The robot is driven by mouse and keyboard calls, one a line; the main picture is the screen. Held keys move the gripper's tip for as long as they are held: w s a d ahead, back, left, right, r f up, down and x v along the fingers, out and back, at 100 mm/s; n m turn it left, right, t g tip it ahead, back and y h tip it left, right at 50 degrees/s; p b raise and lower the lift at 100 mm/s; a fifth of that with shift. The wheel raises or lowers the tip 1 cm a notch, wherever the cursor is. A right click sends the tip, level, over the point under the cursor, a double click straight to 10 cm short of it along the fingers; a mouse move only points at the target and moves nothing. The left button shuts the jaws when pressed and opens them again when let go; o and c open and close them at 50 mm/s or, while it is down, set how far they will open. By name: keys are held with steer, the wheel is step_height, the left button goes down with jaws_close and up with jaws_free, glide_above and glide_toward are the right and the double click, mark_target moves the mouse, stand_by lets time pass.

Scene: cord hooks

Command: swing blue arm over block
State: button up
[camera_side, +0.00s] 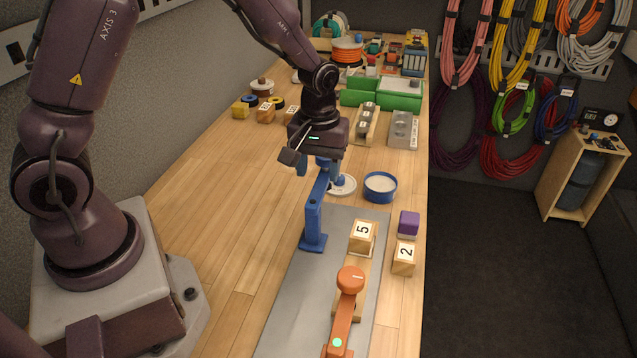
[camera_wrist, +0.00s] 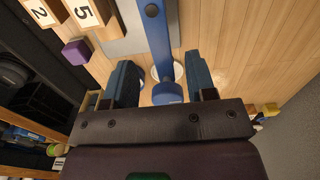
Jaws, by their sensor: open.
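The blue arm (camera_side: 316,198) is a bar on a blue post that stands on a grey plate (camera_side: 283,300). It points away from the numbered blocks, towards the back of the bench. My gripper (camera_side: 318,172) is over its far end, pointing down. In the wrist view, the blue arm (camera_wrist: 156,38) runs down between my two open fingers, and its round blue end (camera_wrist: 167,93) lies between them with gaps on both sides. The wooden block marked 5 (camera_side: 362,237) sits to the right of the blue post, with no blue arm over it.
An orange arm (camera_side: 345,312) with a round end stands at the front of the plate. A block marked 2 (camera_side: 403,258) and a purple cube (camera_side: 409,223) lie to the right. A blue round dish (camera_side: 380,187) and a white dish (camera_side: 343,184) are near my gripper.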

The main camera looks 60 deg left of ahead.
mark_target(318, 188)
steer(key=shift+f, duration=2.1)
jaws_close()
